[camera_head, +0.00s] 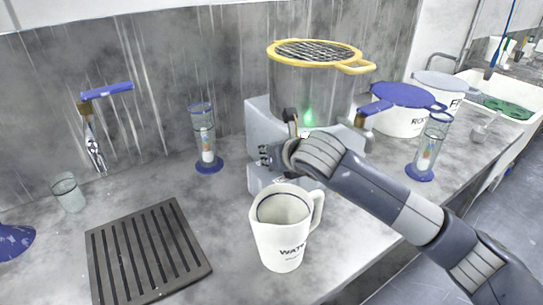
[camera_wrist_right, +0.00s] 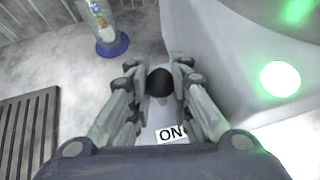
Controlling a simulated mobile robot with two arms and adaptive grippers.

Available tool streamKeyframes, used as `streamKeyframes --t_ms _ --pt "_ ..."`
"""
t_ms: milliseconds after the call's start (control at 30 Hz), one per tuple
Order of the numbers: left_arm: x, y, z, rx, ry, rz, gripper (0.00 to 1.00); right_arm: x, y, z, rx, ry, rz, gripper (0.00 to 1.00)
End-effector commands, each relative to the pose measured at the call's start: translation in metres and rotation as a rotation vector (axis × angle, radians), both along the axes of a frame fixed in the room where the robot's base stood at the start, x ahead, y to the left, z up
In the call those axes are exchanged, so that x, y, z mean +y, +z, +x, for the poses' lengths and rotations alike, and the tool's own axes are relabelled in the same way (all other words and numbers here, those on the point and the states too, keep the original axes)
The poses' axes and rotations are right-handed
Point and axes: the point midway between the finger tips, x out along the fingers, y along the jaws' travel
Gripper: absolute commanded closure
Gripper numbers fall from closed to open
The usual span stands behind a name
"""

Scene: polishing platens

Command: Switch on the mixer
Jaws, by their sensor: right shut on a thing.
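The mixer (camera_head: 258,122) is a pale grey housing against the back wall with a grey drum (camera_head: 296,88) on it. A green light (camera_head: 308,116) glows on its front; it also shows bright in the right wrist view (camera_wrist_right: 280,79). My right gripper (camera_head: 268,156) is at the mixer's front left. In the right wrist view, its fingers are closed around a black round knob (camera_wrist_right: 160,84). A label reading "ON" (camera_wrist_right: 171,134) lies just below the knob. In the head view, the gripper hides the knob. My left gripper is not in view.
A white "WATER" jug (camera_head: 281,240) stands just in front of the gripper. A yellow-rimmed sieve (camera_head: 316,50) sits on the drum. A blue-based glass tube (camera_head: 205,140) stands left, and a slotted dark plate (camera_head: 146,250) lies front left. White pots with blue and grey lids stand right.

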Motion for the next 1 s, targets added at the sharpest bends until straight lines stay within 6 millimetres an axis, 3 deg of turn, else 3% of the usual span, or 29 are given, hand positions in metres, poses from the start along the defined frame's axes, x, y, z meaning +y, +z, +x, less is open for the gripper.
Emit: streamKeyframes --t_ms 233,267,300,733,1000 --pt "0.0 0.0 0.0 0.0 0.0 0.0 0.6 0.0 0.0 0.0 0.001 0.001 0.0 1.0" --pt "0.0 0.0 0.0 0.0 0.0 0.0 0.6 0.0 0.0 0.0 0.001 0.001 0.0 0.77" --pt "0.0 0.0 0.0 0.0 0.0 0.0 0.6 0.0 0.0 0.0 0.001 0.001 0.0 0.72" --pt "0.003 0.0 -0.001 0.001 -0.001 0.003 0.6 -0.002 0.004 -0.005 -0.001 0.001 0.001 0.72" --pt "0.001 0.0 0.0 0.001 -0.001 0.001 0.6 -0.019 0.028 -0.039 -0.003 0.002 0.0 0.72"
